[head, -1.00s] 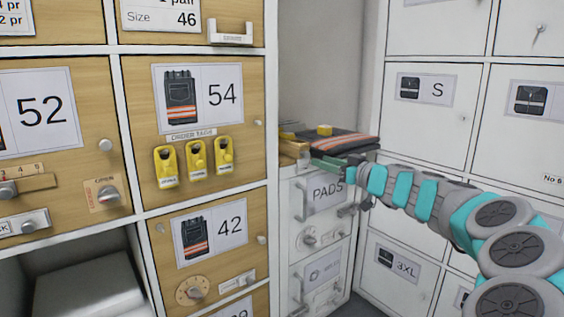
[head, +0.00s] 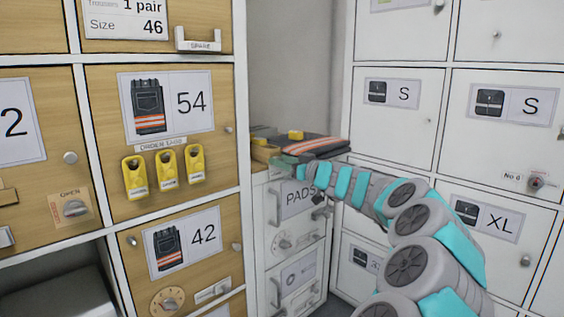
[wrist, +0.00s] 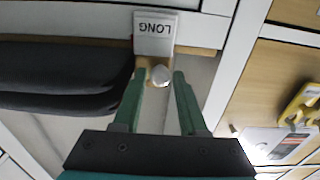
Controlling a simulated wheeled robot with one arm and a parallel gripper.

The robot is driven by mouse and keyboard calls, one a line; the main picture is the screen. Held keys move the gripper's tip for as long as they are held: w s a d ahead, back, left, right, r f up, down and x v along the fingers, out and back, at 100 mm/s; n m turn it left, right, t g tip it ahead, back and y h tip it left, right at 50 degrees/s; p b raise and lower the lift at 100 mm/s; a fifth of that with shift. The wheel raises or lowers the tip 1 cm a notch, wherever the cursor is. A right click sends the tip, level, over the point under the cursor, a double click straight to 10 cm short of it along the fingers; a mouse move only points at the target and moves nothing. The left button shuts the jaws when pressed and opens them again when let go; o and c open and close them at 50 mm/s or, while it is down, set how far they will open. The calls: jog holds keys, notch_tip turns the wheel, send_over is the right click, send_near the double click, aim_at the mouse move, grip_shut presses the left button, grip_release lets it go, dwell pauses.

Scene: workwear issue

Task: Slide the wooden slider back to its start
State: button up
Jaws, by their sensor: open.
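In the wrist view a wooden piece with a round pale knob (wrist: 160,75) shows below a white tag marked LONG, which reads upside down. I take this piece to be the wooden slider (wrist: 149,63). My gripper (wrist: 159,73) is open, with one green finger on each side of the knob and visible gaps between. I cannot tell whether the knob is fully between the fingertips or just beyond them. In the head view my gripper (head: 284,161) is at the top of the PADS cabinet, beside wooden parts (head: 264,152); it hides the knob there.
Dark folded trousers with orange stripes (head: 318,147) lie on the cabinet (head: 290,225), close to my gripper; dark folded cloth (wrist: 65,85) fills the wrist view's left. Wooden lockers with yellow tags (head: 167,169) stand left, white lockers right.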

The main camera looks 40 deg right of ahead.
jog(key=shift+c, duration=0.4)
grip_shut()
dwell(0.9)
